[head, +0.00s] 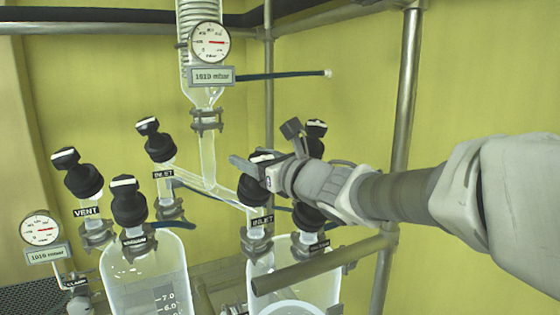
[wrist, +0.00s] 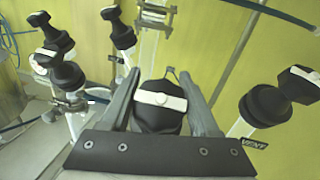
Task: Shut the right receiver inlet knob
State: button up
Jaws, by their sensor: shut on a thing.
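The right receiver inlet knob (head: 254,190) is black with a white bar on top, above an INLET label on the right glass vessel. My gripper (head: 266,150) reaches in from the right and is shut on it, partly hiding it in the head view. In the wrist view the knob (wrist: 158,118) sits between the two fingers of my gripper (wrist: 158,88). Its white bar lies roughly crosswise, from one finger toward the other. The knob's lower part and stem are hidden behind the gripper's dark plate in the wrist view.
Another black knob (wrist: 280,100), with a VENT label, stands close on the right in the wrist view. The left vessel (head: 145,275) carries several similar knobs. A metal bar (head: 325,263) crosses in front of the right vessel, and an upright pole (head: 405,130) stands behind my arm.

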jog(key=shift+f+m+t+h+b, duration=0.3)
jog(key=shift+m+t+b, duration=0.1)
jog(key=shift+b, duration=0.6)
jog(key=b, duration=0.2)
jog(key=shift+w+d+m+t+h+b, duration=0.1)
jog(key=shift+d+m+t+h+b, duration=0.05)
jog(key=shift+m+t+h+b, duration=0.2)
jog(key=m+h+b, duration=0.1)
jog(key=b, duration=0.2)
jog(key=m+t+h+b, duration=0.1)
jog(key=m+b, duration=0.1)
jog(key=b, duration=0.2)
jog(key=shift+w+d+t+h, duration=0.2)
jog(key=shift+d+t+h, duration=0.05)
jog(key=shift+d+h, duration=0.1)
jog(key=shift+m+b, duration=0.35)
jog(key=shift+b, duration=0.3)
jog(key=shift+m+h+b, duration=0.6)
jog(key=shift+b, duration=0.65)
jog(key=shift+m+t+h+b, duration=0.4)
jog(key=shift+m+h+b, duration=0.2)
jog(key=shift+b, duration=0.55)
jog(key=shift+d+h+b, duration=0.1)
jog(key=shift+h+b, duration=0.2)
jog(key=shift+b, duration=0.1)
